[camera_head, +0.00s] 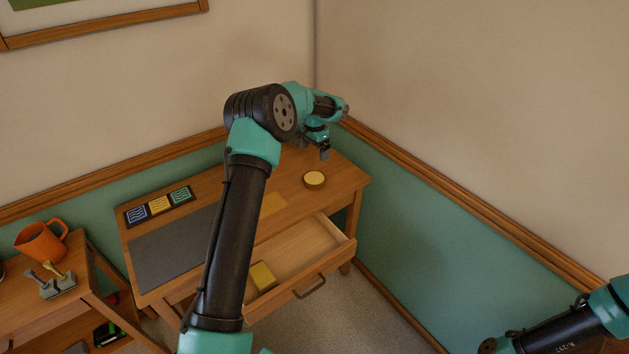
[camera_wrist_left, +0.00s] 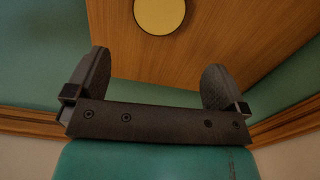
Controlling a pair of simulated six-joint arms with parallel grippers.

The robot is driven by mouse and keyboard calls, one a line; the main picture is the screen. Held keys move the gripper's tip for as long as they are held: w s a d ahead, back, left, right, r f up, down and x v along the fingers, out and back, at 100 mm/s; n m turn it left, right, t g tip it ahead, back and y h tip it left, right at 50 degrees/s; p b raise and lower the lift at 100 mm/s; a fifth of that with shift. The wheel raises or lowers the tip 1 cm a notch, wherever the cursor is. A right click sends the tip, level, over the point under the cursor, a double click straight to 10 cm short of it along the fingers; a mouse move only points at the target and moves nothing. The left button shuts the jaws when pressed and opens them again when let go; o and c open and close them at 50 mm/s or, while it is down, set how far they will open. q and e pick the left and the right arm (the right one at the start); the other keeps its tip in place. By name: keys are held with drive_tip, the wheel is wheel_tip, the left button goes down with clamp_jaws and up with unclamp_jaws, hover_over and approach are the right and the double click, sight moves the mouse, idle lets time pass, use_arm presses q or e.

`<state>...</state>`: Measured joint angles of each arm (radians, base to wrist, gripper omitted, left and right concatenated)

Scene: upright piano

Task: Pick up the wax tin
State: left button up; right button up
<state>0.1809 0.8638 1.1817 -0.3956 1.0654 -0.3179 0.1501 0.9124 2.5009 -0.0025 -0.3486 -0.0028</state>
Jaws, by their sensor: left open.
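The wax tin (camera_head: 314,179) is a small round tin with a yellow top, lying flat near the right end of the wooden desk (camera_head: 340,180). It also shows in the left wrist view (camera_wrist_left: 160,14), at the top edge and partly cut off, on the bare wood. My left gripper (camera_head: 324,152) is above the desk, close to the tin and apart from it. In the left wrist view its two dark fingers (camera_wrist_left: 157,82) are spread with nothing between them.
The desk drawer (camera_head: 310,240) is pulled out with a yellow block (camera_head: 263,277) inside. A grey mat (camera_head: 170,250) and a tray of three coloured tiles (camera_head: 160,205) lie on the desk. An orange mug (camera_head: 40,243) stands on a side table. Walls meet behind the desk.

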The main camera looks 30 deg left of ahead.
use_arm(q)
hover_over(314, 178)
drive_tip(key=f, duration=0.7)
drive_tip(key=shift+w+a+f, duration=0.1)
drive_tip(key=shift+w+f, duration=0.25)
drive_tip(key=shift+s+f, duration=0.2)
drive_tip(key=shift+f, duration=2.35)
drive_tip(key=c, duration=0.8)
